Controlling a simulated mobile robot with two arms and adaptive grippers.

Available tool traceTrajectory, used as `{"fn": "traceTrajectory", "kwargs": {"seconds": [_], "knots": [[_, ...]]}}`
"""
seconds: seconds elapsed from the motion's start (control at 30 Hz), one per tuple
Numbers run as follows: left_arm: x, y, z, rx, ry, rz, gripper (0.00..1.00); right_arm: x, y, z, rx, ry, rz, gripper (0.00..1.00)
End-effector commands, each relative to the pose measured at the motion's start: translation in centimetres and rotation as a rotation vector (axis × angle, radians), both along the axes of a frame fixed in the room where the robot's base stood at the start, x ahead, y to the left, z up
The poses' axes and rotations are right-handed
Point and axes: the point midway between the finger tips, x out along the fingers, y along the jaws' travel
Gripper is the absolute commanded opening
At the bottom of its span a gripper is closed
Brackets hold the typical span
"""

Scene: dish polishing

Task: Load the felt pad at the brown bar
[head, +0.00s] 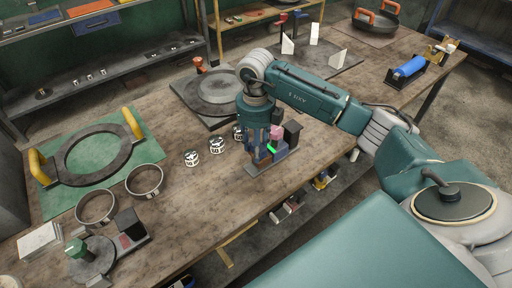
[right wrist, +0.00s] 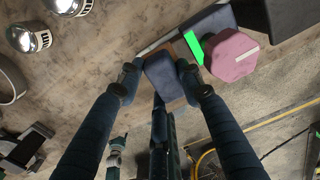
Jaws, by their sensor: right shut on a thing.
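My right gripper (head: 262,156) is low over a small fixture near the front edge of the bench. In the right wrist view its two fingers (right wrist: 160,78) are shut on a dark blue-grey block, which looks like the felt pad (right wrist: 164,82). A strip of brown, which looks like the brown bar (right wrist: 181,48), shows just behind the pad. The pad's far end is close to it or touching; I cannot tell which. A pink knob (right wrist: 231,55) and a bright green strip (right wrist: 194,47) sit to the right. My left gripper is not seen.
A black block (head: 292,132) stands beside the fixture. Several labelled tins (head: 217,145) stand to its left. Metal rings (head: 145,181), a green mat (head: 140,157) and a green-knobbed fixture (head: 76,249) are further left. A round plate (head: 215,88) lies behind the arm.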

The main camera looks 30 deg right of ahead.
Motion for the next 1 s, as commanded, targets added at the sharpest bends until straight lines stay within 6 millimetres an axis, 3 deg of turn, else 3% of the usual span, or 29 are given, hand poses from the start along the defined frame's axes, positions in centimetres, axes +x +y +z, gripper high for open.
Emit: {"fn": "traceTrajectory", "kwargs": {"seconds": [0.6, 1.0], "knots": [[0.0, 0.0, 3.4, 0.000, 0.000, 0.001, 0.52, 0.1, 0.0, 5.4, 0.000, -0.003, 0.000, 0.15], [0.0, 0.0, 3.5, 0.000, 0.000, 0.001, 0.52, 0.1, 0.0, 5.7, -0.001, -0.002, 0.000, 0.15]]}}
